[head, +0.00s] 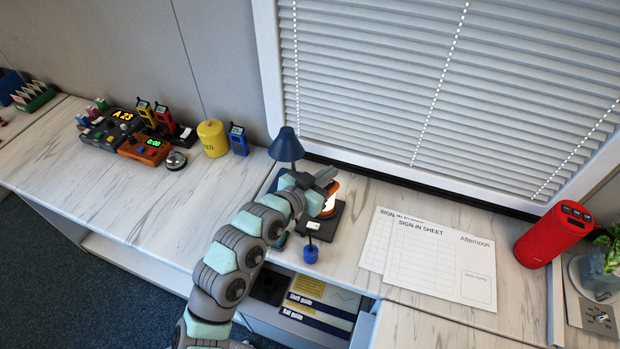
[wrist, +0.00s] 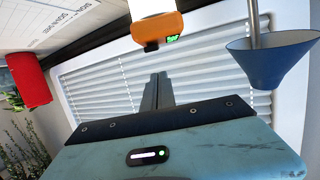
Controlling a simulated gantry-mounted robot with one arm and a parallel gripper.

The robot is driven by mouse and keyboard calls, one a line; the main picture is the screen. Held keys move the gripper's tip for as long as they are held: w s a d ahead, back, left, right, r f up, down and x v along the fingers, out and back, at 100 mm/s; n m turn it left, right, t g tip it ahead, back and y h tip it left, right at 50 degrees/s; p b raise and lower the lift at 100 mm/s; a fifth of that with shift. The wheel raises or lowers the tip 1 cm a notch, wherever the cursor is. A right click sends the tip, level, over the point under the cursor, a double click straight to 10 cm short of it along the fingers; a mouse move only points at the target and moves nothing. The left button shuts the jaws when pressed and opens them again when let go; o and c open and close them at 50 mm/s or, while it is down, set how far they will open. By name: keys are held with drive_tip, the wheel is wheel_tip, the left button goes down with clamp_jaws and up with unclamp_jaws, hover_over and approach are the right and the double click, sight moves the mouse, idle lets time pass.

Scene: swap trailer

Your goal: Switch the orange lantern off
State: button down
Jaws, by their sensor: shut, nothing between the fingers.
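The orange lantern (head: 329,205) stands on a dark base on the counter by the window, and its white body glows. My gripper (head: 325,177) is shut and empty, close over the lantern's top and partly hiding it in the head view. In the wrist view the lantern's orange top (wrist: 157,28) shows at the upper middle, with a small green-lit spot on it. My gripper's fingers (wrist: 157,78) lie together there, apart in the picture from the lantern. I cannot tell whether they touch it.
A blue lamp (head: 286,146) stands just left of the lantern; its shade (wrist: 272,58) is near my gripper. A small blue item (head: 310,254) stands in front. Sign-in sheets (head: 435,252) and a red speaker (head: 553,234) are at right. An open drawer (head: 361,325) sits below.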

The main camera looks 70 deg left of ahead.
drive_tip(key=shift+s+r+b, duration=0.3)
drive_tip(key=shift+r, duration=0.5)
drive_tip(key=b+v, duration=0.2)
drive_tip(key=v, duration=0.7)
drive_tip(key=shift+r, duration=0.45)
drive_tip(key=shift+w+d, duration=0.15)
